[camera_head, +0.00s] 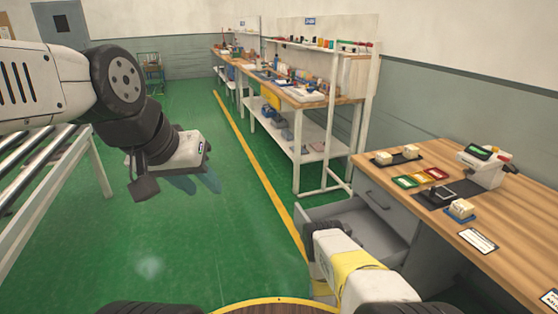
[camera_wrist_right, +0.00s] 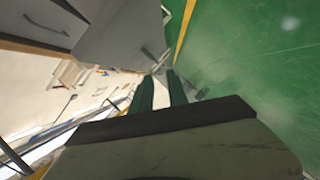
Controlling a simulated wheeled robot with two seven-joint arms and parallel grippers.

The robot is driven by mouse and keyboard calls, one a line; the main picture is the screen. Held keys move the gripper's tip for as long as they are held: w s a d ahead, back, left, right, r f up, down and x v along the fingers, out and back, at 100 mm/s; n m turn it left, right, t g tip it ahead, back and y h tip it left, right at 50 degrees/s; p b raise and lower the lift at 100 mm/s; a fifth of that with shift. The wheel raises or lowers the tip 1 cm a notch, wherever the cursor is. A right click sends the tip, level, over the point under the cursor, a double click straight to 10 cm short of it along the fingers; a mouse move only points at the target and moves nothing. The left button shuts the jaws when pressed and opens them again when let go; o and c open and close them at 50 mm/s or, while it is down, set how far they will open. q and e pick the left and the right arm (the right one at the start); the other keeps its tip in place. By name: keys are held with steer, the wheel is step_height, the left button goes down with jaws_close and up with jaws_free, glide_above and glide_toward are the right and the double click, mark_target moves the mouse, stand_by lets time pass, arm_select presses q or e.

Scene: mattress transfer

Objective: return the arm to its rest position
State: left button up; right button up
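My left arm comes in from the left edge in the head view. Its gripper (camera_head: 196,182) hangs over the green floor, with two dark teal fingers apart and nothing seen between them. My right arm (camera_head: 350,270), white with a yellow band, shows at the bottom right, beside the open drawer of the wooden desk. Its fingers cannot be made out in the head view. In the right wrist view the right gripper (camera_wrist_right: 160,88) shows two green fingers with a narrow gap between them and nothing held.
The wooden desk (camera_head: 435,232) stands at the right, with its grey drawer (camera_head: 345,222) pulled out near my right arm. A roller conveyor (camera_head: 50,180) stands at the left under my left arm. A long workbench (camera_head: 310,98) runs along the back right. The middle green floor (camera_head: 230,235) is clear.

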steer(key=w+d+r+m+g+h, duration=0.15)
steer(key=w+r+m, duration=0.25)
steer(key=w+r, duration=1.3)
step_height(320, 180, up, 24)
steer(key=m+g+y, duration=0.2)
steer(key=m+g, duration=0.1)
steer(key=m, duration=0.1)
steer(key=s+a+r+m+g+y, duration=0.1)
steer(key=s+r+m+g, duration=0.1)
steer(key=s+r, duration=1.55)
steer(key=s+r+g, duration=0.1)
steer(key=s+r, duration=0.1)
steer(key=s, duration=0.9)
steer(key=s+r+m+g, duration=0.1)
steer(key=s+r, duration=0.2)
steer(key=s, duration=0.8)
steer(key=shift+s+g, duration=0.25)
steer(key=shift+g, duration=0.1)
